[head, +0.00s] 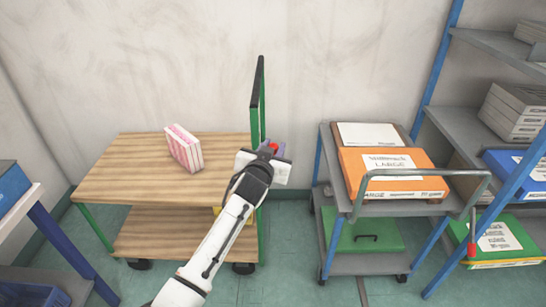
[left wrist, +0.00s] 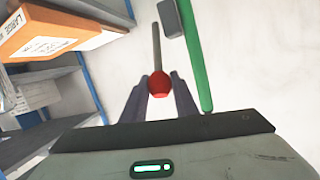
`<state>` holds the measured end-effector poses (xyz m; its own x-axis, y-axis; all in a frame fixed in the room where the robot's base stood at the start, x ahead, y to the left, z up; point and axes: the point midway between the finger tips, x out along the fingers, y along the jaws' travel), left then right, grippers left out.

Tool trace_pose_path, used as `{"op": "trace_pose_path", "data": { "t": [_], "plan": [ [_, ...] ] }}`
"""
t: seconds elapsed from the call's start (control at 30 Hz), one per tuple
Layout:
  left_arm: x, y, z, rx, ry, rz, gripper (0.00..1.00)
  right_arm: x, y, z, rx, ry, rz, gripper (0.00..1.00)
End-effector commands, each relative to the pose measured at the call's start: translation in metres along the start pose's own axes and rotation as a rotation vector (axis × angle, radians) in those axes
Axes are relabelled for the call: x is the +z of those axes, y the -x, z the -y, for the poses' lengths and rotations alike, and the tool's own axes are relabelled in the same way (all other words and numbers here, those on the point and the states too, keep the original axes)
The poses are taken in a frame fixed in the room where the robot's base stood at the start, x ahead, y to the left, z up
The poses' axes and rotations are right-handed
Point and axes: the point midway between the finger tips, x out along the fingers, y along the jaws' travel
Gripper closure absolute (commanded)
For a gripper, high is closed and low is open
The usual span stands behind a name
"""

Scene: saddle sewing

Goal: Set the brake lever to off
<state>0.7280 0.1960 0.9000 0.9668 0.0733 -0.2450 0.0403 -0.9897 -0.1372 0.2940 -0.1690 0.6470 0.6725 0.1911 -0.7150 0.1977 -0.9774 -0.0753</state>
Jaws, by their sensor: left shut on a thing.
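The brake lever shows in the left wrist view as a thin rod (left wrist: 156,45) ending in a round red knob (left wrist: 160,86). My left gripper (left wrist: 160,98) has its two grey fingers on either side of the knob and is shut on it. In the head view my left gripper (head: 274,156) is at the right end of the wooden cart (head: 120,175), beside its green upright frame (head: 257,100). A bit of the red knob (head: 273,146) shows at the fingers. The lever's rod and base are mostly hidden there. My right gripper is not in view.
A pink and white box (head: 184,148) stands on the wooden cart's top. A grey and blue cart (head: 330,175) with an orange box (head: 395,172) stands to the right. Blue-framed shelves (head: 470,110) are at the far right. Open floor (head: 285,245) lies between the carts.

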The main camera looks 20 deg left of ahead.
Motion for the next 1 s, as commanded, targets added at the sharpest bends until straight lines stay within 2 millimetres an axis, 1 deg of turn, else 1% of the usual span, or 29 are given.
{"op": "trace_pose_path", "data": {
  "t": [0.03, 0.13, 0.4, 0.87, 0.9, 0.97, 1.0],
  "plan": [
    [-0.010, -0.003, 0.005, -0.005, -0.001, -0.015, 1.00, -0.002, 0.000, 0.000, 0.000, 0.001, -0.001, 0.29],
    [-0.014, -0.007, 0.007, -0.006, -0.001, -0.015, 1.00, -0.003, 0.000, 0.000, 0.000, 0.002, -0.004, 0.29],
    [-0.018, -0.013, 0.010, -0.008, -0.002, -0.013, 1.00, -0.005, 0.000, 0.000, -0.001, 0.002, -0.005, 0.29],
    [-0.017, -0.013, 0.011, -0.009, -0.003, -0.011, 1.00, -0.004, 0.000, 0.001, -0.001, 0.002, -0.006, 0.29],
    [-0.017, -0.013, 0.011, -0.009, -0.003, -0.011, 0.67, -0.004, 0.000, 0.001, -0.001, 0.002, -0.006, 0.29],
    [-0.017, -0.013, 0.010, -0.008, -0.002, -0.009, 0.57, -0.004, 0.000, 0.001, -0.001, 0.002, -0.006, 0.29],
    [-0.016, -0.013, 0.010, -0.007, -0.002, -0.008, 0.56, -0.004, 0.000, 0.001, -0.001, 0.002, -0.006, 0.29]
  ]
}}
